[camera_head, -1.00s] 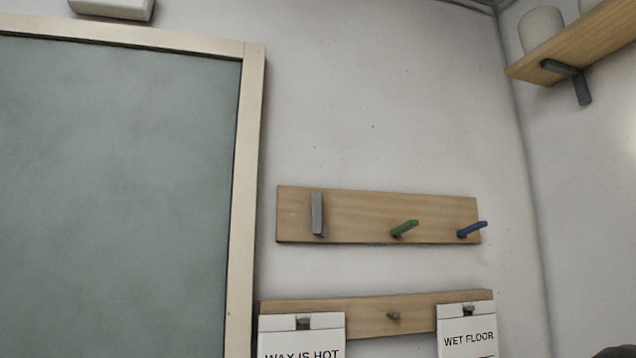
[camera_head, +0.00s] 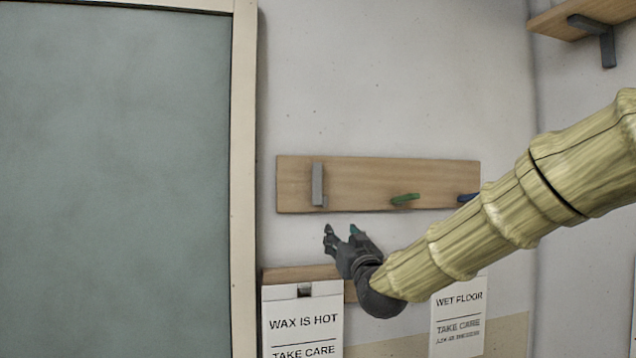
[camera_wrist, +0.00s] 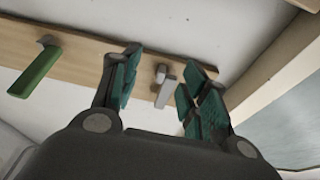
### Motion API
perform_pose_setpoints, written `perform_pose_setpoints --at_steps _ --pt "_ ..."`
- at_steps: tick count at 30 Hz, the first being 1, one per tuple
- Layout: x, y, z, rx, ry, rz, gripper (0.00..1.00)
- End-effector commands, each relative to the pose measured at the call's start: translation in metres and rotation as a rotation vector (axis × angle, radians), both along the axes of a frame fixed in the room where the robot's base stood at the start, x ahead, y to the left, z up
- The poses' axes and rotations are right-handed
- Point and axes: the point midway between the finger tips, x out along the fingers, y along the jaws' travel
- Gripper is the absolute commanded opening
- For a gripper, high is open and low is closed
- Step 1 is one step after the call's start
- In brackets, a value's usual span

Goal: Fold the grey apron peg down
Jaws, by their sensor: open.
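The grey peg (camera_head: 318,184) stands upright, close along the left end of the upper wooden peg board (camera_head: 362,180). The green peg (camera_head: 405,199) and the blue peg (camera_head: 466,198) stick out from the board to its right. My gripper (camera_head: 341,230) is open and empty, just below the grey peg in the head view and apart from it. In the wrist view, the grey peg (camera_wrist: 165,92) shows between my open fingers (camera_wrist: 160,68), beyond them at the board. The green peg (camera_wrist: 36,72) is at the left there.
A lower rail (camera_head: 290,273) holds the WAX IS HOT sign (camera_head: 303,321) and the WET FLOOR sign (camera_head: 458,325). A framed green board (camera_head: 243,150) stands left of the pegs. A shelf (camera_head: 570,18) is at the upper right. The wall above the pegs is clear.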

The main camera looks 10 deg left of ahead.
Motion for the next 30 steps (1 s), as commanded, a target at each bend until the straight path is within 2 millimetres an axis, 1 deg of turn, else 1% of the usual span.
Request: perform_pose_setpoints --at_steps 1,3,6,7,9,11,14,17,25,30 --pt "-0.006 0.006 0.040 0.011 -0.041 0.005 0.45" --pt "-0.014 0.013 0.074 0.022 -0.081 0.012 0.45" --pt "-0.022 0.018 0.105 0.032 -0.120 0.017 0.45" --pt "-0.024 0.020 0.111 0.035 -0.128 0.019 0.45" --pt "-0.026 0.022 0.120 0.038 -0.139 0.021 0.45" --pt "-0.025 0.023 0.123 0.038 -0.142 0.021 0.45" --pt "-0.019 0.027 0.127 0.038 -0.142 0.020 0.45" --pt "-0.009 0.032 0.133 0.039 -0.143 0.020 0.45" --pt "0.027 0.052 0.151 0.039 -0.142 0.019 0.45" --pt "0.045 0.063 0.158 0.038 -0.141 0.020 0.45"
